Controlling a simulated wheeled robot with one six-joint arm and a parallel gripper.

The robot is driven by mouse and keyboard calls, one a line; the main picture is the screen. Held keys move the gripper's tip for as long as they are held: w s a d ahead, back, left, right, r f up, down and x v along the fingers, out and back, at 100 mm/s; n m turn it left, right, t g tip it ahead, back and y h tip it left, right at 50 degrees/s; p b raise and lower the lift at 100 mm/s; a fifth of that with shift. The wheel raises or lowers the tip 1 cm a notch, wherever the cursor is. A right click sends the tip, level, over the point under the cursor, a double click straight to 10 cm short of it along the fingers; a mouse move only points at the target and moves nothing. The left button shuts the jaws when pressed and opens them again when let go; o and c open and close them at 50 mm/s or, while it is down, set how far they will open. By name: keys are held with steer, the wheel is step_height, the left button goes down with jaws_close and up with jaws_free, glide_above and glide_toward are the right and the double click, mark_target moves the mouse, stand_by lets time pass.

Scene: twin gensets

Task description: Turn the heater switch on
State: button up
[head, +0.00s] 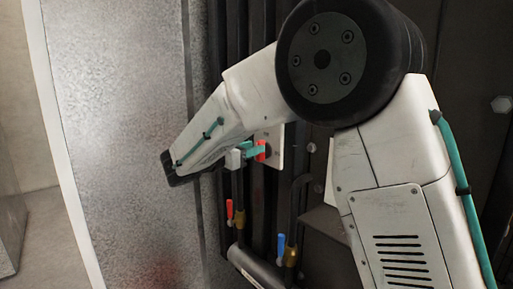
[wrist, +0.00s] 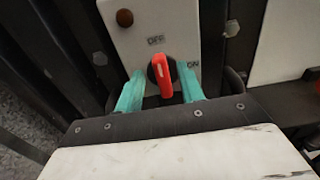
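The heater switch is a red knob (wrist: 164,78) on a white plate (wrist: 128,40) marked OFF above it and ON to its right. The knob stands nearly upright, its white-marked end toward OFF. My gripper (wrist: 161,90) has its teal fingers on either side of the knob. A gap shows at the left finger; the right finger is closer, and contact there is unclear. In the head view, my gripper (head: 254,149) reaches the red knob (head: 261,151) on its white plate (head: 275,140), partly hidden by the fingers.
Dark vertical pipes run behind the plate. Below it are a red-handled valve (head: 229,211) and a blue-handled valve (head: 281,247). A brown round button or lamp (wrist: 125,18) sits at the plate's upper left. A grey speckled panel (head: 120,130) stands at the left.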

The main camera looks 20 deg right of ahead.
steer(key=shift+x, duration=1.1)
jaws_close()
